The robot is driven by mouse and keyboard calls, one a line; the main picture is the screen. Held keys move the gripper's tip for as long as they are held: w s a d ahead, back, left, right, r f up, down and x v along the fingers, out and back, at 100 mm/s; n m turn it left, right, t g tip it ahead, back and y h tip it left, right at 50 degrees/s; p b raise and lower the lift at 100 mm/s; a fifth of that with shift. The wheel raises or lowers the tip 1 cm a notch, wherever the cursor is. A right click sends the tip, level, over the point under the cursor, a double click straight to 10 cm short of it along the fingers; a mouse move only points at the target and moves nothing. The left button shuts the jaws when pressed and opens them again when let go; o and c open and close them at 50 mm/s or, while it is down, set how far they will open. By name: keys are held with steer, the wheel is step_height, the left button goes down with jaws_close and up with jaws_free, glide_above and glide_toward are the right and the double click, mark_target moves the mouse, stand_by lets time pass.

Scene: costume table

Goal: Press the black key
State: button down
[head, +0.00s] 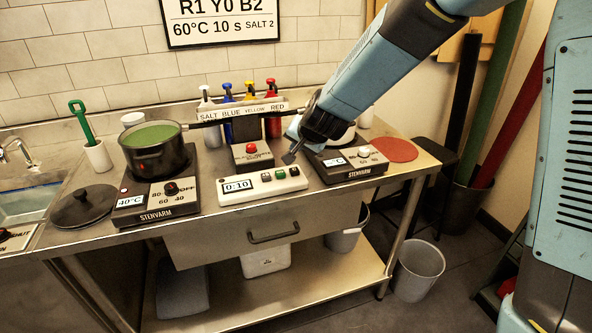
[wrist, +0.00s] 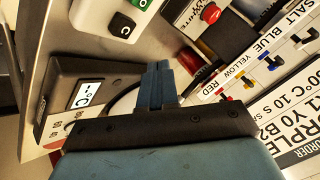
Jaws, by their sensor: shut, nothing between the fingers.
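The white timer box (head: 237,186) lies near the front of the steel table and its display reads 0:10. Its black key (head: 294,171) is at the right end, beside a green key (head: 280,173). In the wrist view the black key (wrist: 123,25) carries a "C" and is in clear sight at the upper left of the fingers. My gripper (head: 288,158) is shut and empty, with its tips just behind and above the timer's right end in the head view. In the wrist view the shut fingers (wrist: 158,70) appear apart from the key.
A pot of green liquid (head: 152,150) sits on the left hot plate (head: 155,205). A second hot plate (head: 345,166) stands right of the timer. A box with a red button (head: 252,152) stands behind the timer. Bottles and a labelled rack (head: 243,113) are at the back.

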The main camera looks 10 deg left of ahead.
mark_target(296, 171)
steer(key=shift+f, duration=2)
steer(key=shift+s+f, duration=0.15)
steer(key=shift+f, duration=0.7)
stand_by(1.7)
steer(key=shift+r, duration=0.9)
steer(key=shift+r, duration=0.1)
steer(key=shift+a+r, duration=0.1)
steer(key=shift+r, duration=2.3)
